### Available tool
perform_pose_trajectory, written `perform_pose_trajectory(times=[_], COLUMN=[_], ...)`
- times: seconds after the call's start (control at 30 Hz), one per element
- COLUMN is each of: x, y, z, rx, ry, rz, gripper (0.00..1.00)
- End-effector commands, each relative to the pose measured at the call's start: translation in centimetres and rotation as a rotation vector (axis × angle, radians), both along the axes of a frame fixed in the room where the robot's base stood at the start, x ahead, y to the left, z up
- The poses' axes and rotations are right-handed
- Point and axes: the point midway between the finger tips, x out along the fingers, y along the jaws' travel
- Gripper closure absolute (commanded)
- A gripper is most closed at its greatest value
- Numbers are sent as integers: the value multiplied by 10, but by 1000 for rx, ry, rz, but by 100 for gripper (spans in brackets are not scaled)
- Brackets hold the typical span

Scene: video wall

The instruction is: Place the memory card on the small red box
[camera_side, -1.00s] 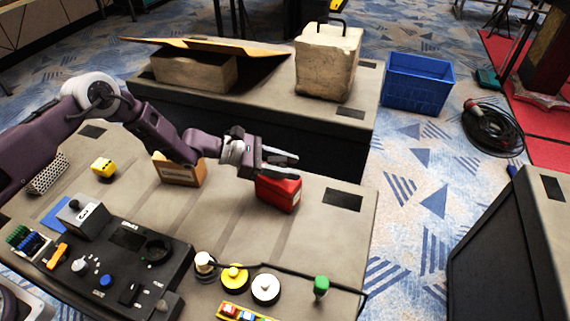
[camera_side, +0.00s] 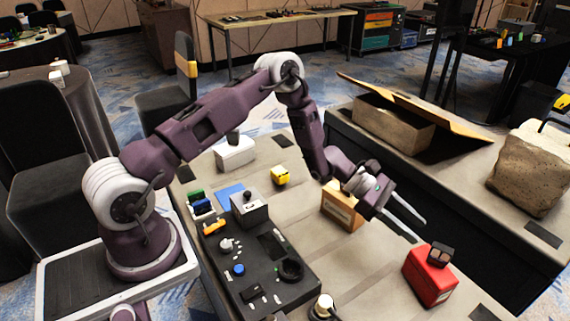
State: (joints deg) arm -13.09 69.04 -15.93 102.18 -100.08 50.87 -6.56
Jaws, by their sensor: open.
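The small red box (camera_side: 430,278) stands on the grey table at the lower right.
A black control panel (camera_side: 262,262) fills the table's near left. A yellow block (camera_side: 280,175) and a white box (camera_side: 235,153) sit farther back. An open carton (camera_side: 393,125) and stone-like block (camera_side: 530,170) stand on the neighbouring bench.

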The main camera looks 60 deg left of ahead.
Motion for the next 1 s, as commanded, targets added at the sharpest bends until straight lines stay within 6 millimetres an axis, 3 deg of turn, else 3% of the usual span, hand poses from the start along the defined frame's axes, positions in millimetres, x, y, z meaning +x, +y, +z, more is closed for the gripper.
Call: perform_pose_trajectory(times=[0.07, 0.17, 0.2, 0.3, 0.43, 0.6, 0.7, 0.83, 1.0], x=[-4, -28, -46, -102, -190, -296, -337, -364, -371], y=[-5, -17, -22, -24, -6, 50, 86, 116, 127], z=[24, 87, 116, 178, 232, 259, 260, 257, 256], rx=[29, 135, 198, 381, 669, 1106, 1330, 1516, 1576], ry=[-55, -212, -292, -488, -722, -949, -1016, -1049, -1054], rz=[-59, -242, -339, -583, -883, -1200, -1317, -1397, -1424], gripper=[59, 59, 59, 59, 59, 59, 59, 59, 59])
